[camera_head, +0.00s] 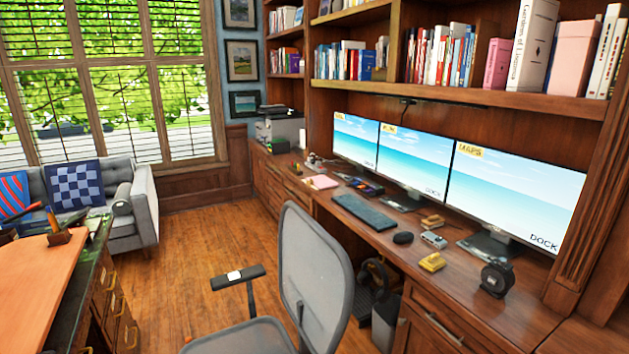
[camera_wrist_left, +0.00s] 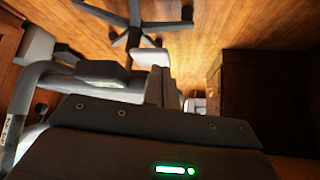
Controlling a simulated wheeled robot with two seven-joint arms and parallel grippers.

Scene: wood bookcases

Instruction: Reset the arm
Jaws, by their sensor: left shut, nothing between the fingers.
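In the left wrist view, what appear to be the pale fingers of my left gripper (camera_wrist_left: 152,58) show near the middle, shut and empty. The view looks down past my body to the wooden floor. Neither arm nor gripper shows in the head view. My right gripper is not clearly seen in either view.
A grey office chair (camera_head: 318,265) stands close in front, before a long desk (camera_head: 462,262) with several monitors. A wooden desk (camera_head: 40,290) is at the left, with a sofa (camera_head: 143,207) behind it. Open wood floor (camera_head: 205,240) lies between.

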